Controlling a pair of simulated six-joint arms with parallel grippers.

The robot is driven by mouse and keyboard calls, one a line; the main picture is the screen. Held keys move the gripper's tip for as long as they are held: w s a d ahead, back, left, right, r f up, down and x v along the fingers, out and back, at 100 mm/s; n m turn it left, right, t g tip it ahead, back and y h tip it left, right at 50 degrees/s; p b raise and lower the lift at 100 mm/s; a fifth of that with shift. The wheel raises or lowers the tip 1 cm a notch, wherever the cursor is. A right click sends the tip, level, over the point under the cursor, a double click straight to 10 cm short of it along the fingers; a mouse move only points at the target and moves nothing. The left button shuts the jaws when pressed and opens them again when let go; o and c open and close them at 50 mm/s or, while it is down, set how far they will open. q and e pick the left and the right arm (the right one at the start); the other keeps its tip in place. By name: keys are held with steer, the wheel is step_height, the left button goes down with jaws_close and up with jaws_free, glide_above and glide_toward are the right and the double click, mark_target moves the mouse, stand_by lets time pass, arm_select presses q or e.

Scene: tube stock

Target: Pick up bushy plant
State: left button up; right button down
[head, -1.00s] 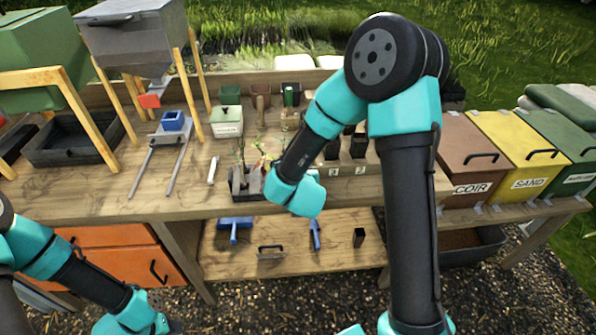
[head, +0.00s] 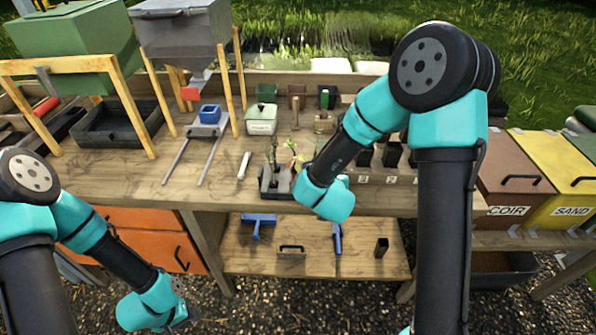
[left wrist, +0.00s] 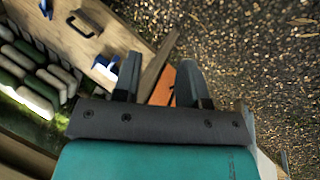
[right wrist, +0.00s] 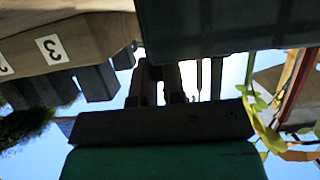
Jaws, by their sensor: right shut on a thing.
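Several small leafy plants (head: 273,150) stand at a dark tray (head: 272,190) on the bench in the head view. I cannot tell which is the bushy one. My right arm hangs over the bench just right of them, and its wrist hides its fingers there. In the right wrist view my right gripper (right wrist: 162,82) is shut on a thin dark thing that I cannot name surely. Yellow-green leaves (right wrist: 262,128) show to its right, apart from the fingers. My left gripper (left wrist: 157,85) is open and empty, low in front of the bench.
Black pots (head: 392,153) stand near number labels behind my right wrist. Coir (head: 510,176) and sand (head: 555,180) bins stand right. A lower shelf (head: 320,262) holds tools.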

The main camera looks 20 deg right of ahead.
arm_select(q)
steer(key=w+d+r+n+t, duration=0.25)
steer(key=w+d+r, duration=0.3)
steer(key=w, duration=0.45)
step_height(320, 180, up, 33)
steer(key=n+g+y, duration=0.3)
steer(key=n+y, duration=0.1)
steer(key=n, duration=0.4)
glide_above(275, 164)
steer(key=shift+w+f+m, duration=0.1)
steer(key=shift+w+m, duration=0.15)
steer(key=shift+w, duration=0.15)
step_height(275, 164, down, 7)
steer(key=shift+r, duration=0.2)
steer(key=shift+f, duration=0.1)
